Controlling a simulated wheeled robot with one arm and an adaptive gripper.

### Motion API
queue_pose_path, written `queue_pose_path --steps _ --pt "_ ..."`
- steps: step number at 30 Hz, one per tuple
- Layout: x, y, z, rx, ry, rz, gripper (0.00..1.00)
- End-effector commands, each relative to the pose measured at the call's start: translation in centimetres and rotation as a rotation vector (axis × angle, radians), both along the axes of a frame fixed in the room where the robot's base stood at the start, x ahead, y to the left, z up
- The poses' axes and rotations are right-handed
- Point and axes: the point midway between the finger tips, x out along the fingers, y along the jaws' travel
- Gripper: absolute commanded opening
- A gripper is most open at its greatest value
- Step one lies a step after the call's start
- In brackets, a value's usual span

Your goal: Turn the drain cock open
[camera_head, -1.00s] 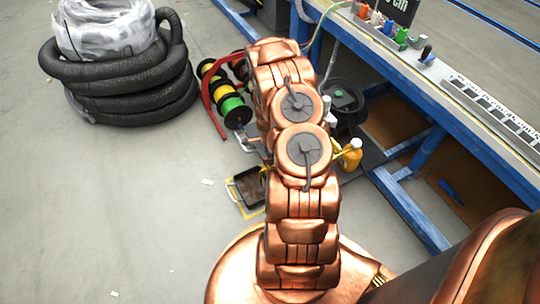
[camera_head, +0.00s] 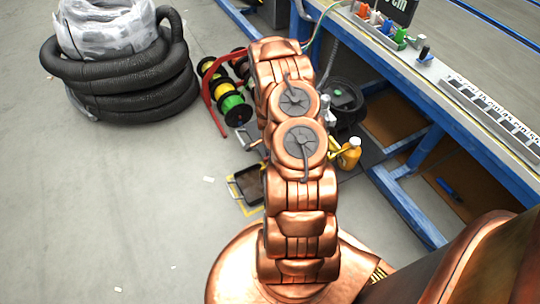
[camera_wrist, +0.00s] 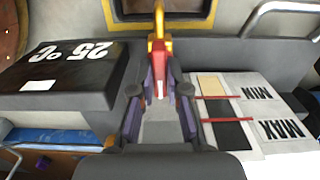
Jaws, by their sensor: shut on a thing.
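The drain cock's red and yellow lever (camera_wrist: 158,48) shows in the wrist view at the top middle, pointing along the picture. My gripper (camera_wrist: 160,82) is shut on it, one finger on each side. The cock's body and outlet are hidden behind the lever and fingers. A black shallow tray (camera_wrist: 163,5) shows in part beyond the lever, and it also shows in the head view (camera_head: 250,180) on a yellow floor marking. In the head view my arm hides the gripper and the cock.
In the wrist view a black 25 °C display (camera_wrist: 65,72) is left of the gripper and a MIN/MAX gauge panel (camera_wrist: 250,108) is right. In the head view a blue-framed bench (camera_head: 410,155), yellow bottle (camera_head: 350,155), cable spools (camera_head: 232,108) and black hose coil (camera_head: 120,85) surround my arm.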

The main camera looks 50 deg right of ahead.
Motion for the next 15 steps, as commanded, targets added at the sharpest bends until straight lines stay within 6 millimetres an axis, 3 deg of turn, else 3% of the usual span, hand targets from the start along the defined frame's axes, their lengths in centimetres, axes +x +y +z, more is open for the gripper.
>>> queue_pose_path --steps 6,7,13,15 --pt "0.05 0.06 -0.09 0.0 0.0 0.003 0.0" --pt "0.03 0.06 -0.09 0.0 0.0 0.003 0.17" --pt "-0.03 0.05 -0.09 0.0 0.001 0.001 0.38" --pt "-0.03 0.03 -0.08 0.0 0.001 0.001 0.4"
